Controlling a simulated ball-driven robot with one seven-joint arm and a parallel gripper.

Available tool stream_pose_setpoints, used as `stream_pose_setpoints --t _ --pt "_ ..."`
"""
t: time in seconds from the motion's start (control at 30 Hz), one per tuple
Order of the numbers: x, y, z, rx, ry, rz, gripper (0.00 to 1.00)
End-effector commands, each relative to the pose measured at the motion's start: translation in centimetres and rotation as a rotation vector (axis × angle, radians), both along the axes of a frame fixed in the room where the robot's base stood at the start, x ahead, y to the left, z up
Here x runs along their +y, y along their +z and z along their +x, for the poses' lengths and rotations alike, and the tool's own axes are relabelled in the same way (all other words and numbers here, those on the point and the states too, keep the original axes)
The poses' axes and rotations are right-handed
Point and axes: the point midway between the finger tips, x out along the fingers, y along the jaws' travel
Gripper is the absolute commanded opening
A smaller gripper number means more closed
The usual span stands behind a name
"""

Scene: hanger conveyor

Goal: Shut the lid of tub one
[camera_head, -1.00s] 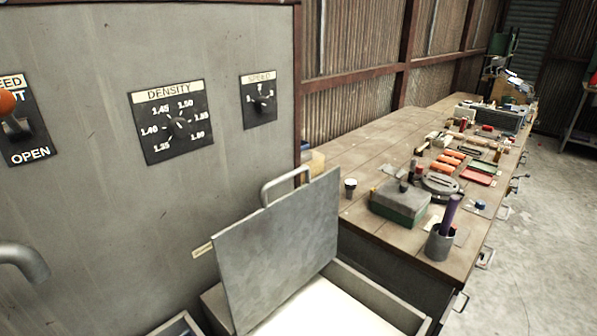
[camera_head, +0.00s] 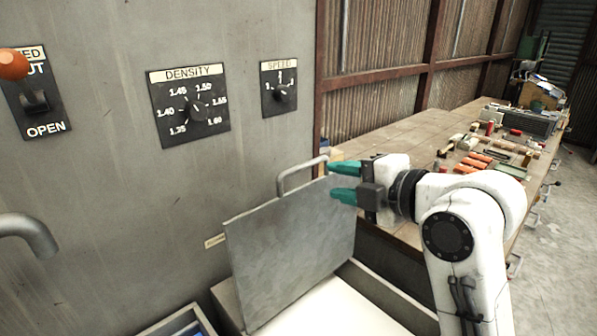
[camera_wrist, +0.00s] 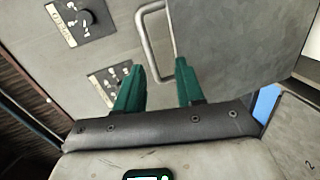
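A flat grey lid (camera_head: 290,245) stands raised and tilted over an open tub (camera_head: 385,290) with a white inside. The tub's number is not readable in the head view. The lid's metal loop handle (camera_head: 282,182) is at its top edge; the handle also shows in the wrist view (camera_wrist: 151,40), beside the lid (camera_wrist: 235,35). My gripper (camera_head: 331,181) is at the right of the handle, near the lid's upper right corner, with teal fingers apart and nothing held. In the wrist view my gripper (camera_wrist: 158,66) has the handle just beyond its fingertips, close to the right finger; contact cannot be told.
A grey panel with a density dial (camera_head: 193,108), a speed dial (camera_head: 281,92) and an orange-knobbed lever (camera_head: 14,65) rises behind the tub. A pipe (camera_head: 25,232) sticks out at left. A cluttered workbench (camera_head: 400,143) stands right.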

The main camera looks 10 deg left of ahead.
Motion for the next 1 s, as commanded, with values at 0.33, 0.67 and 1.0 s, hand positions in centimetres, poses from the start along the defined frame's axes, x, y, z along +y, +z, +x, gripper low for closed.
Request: stream_pose_setpoints --t 0.33,0.67,1.0 --pt "2.8 1.0 1.6 -0.062 0.037 -0.024 0.38" --pt "7.2 -0.5 5.1 -0.060 0.034 -0.023 0.38" --pt "8.9 -1.2 6.6 -0.063 0.032 -0.023 0.38"
